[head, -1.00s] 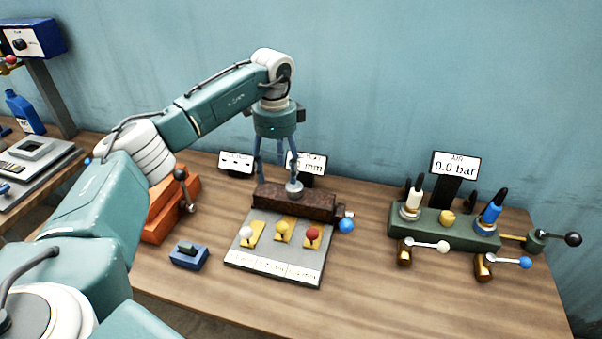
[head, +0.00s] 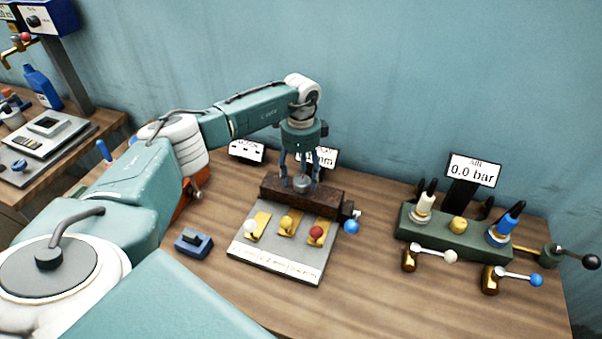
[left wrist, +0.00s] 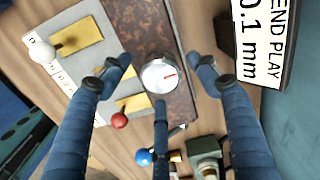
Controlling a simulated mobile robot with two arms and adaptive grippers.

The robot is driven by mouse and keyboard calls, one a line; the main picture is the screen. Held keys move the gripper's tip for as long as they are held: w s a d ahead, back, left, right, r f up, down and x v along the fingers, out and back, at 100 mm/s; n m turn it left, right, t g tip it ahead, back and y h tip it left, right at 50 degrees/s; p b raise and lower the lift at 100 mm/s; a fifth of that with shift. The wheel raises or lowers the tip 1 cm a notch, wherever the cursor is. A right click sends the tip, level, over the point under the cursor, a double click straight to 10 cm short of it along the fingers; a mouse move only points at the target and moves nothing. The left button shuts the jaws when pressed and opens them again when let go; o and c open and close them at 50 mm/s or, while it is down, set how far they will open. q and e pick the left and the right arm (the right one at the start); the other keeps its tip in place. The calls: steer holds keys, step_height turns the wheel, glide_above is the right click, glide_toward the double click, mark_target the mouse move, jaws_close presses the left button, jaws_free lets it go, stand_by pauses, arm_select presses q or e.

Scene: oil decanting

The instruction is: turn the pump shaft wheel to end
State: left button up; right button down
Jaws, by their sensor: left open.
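A small silver round wheel (head: 302,183) with a red mark sits on top of a dark brown block (head: 330,203). I take it as the pump shaft wheel; it also shows in the left wrist view (left wrist: 160,75). My left gripper (head: 300,177) points down over it, with its blue fingers open and spread around the wheel. In the left wrist view, the fingers (left wrist: 159,82) stand apart on either side, with one below. A gap shows between the side fingers and the wheel. My right gripper is not in view.
A grey panel (head: 262,262) with white, yellow and red knobs lies in front of the block. A blue ball (head: 351,227) sits at its right end. The END PLAY display (left wrist: 262,40) reads 0.1 mm. A green valve block (head: 450,238) stands right; bare table lies between.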

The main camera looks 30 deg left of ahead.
arm_select(q)
steer(key=shift+s+f, duration=0.1)
steer(key=shift+f, duration=0.55)
steer(key=c, duration=1.1)
steer(key=shift+c, duration=0.2)
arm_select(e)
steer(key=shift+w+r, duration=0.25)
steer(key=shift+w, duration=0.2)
arm_select(q)
steer(key=shift+a+m, duration=0.1)
steer(key=shift+m, duration=0.2)
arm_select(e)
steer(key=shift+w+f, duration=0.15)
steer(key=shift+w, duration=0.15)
